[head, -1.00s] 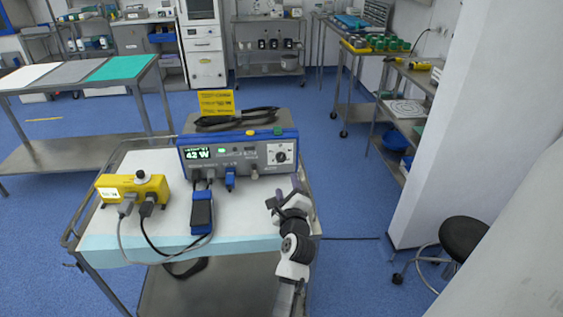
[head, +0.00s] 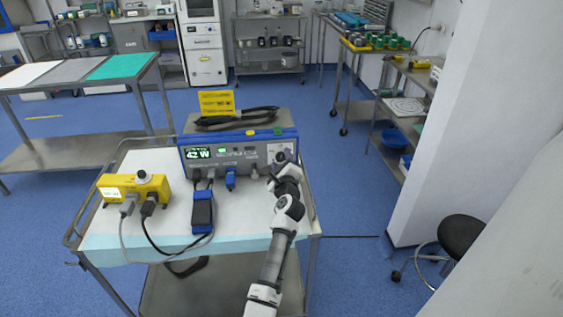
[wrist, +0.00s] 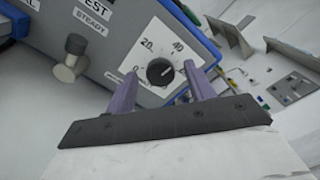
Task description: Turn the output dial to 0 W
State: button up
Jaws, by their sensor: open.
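The output dial (wrist: 160,72) is a round black knob on a white scale plate marked 0, 20 and 40 in the wrist view. It sits on the front of the grey and blue generator (head: 225,170), whose green display (head: 197,154) reads 42 W. My gripper (wrist: 163,88) is open, with its two purple fingers either side of the dial in the picture. I cannot tell whether they touch it. In the head view my gripper (head: 284,160) is at the generator's right front and hides the dial.
A metal connector (wrist: 70,60) sticks out of the panel left of the dial. A yellow box (head: 133,187) with cables and a blue pedal-like block (head: 202,212) lie on the trolley (head: 160,228).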

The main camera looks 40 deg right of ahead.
jog(key=shift+c, duration=0.4)
jog(key=c, duration=0.9)
